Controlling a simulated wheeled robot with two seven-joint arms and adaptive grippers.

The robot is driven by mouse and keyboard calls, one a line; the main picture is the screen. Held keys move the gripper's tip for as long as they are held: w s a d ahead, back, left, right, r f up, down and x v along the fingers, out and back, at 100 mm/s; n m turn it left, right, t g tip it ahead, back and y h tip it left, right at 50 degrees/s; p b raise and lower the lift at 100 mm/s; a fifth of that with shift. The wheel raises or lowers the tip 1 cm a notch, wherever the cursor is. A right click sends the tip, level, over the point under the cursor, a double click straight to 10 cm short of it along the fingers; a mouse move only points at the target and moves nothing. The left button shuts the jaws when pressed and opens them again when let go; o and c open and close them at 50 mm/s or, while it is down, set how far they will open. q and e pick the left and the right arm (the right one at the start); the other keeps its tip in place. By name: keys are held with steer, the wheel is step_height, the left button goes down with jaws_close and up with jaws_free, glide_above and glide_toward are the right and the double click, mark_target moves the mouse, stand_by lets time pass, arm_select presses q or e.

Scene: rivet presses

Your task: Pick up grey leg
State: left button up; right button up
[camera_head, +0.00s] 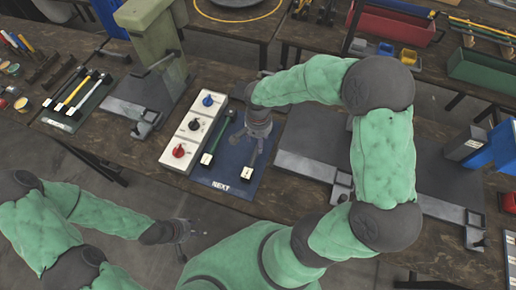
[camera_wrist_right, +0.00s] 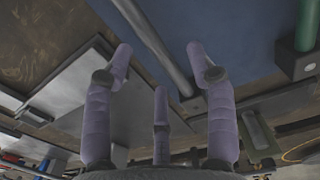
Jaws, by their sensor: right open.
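The grey leg (camera_head: 251,159) lies on the blue NEXT mat (camera_head: 228,180), its pale end toward the front edge; its far part is hidden by my right gripper (camera_head: 259,131). In the right wrist view the grey leg (camera_wrist_right: 160,48) runs as a grey rod between the spread fingers of my right gripper (camera_wrist_right: 160,75), which is open and empty, just above the mat. A green leg (camera_head: 215,143) lies left of the grey one; its green rod also shows in the wrist view (camera_wrist_right: 306,28). My left gripper (camera_head: 184,239) hangs open and empty in front of the table.
A white panel with blue, black and red knobs (camera_head: 193,127) borders the mat on the left. Grey presses stand on both sides, the left one with a green body (camera_head: 153,35). A tray of coloured tools (camera_head: 77,97) lies further left. A red bin (camera_head: 393,24) is behind.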

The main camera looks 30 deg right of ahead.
steer(key=f, duration=0.2)
steer(key=f+b, duration=0.1)
steer(key=f, duration=0.1)
steer(key=shift+s+d+f+b, duration=0.1)
steer(key=shift+s+d+b, duration=0.1)
steer(key=shift+b, duration=0.1)
steer(key=shift+f, duration=0.45)
jaws_close()
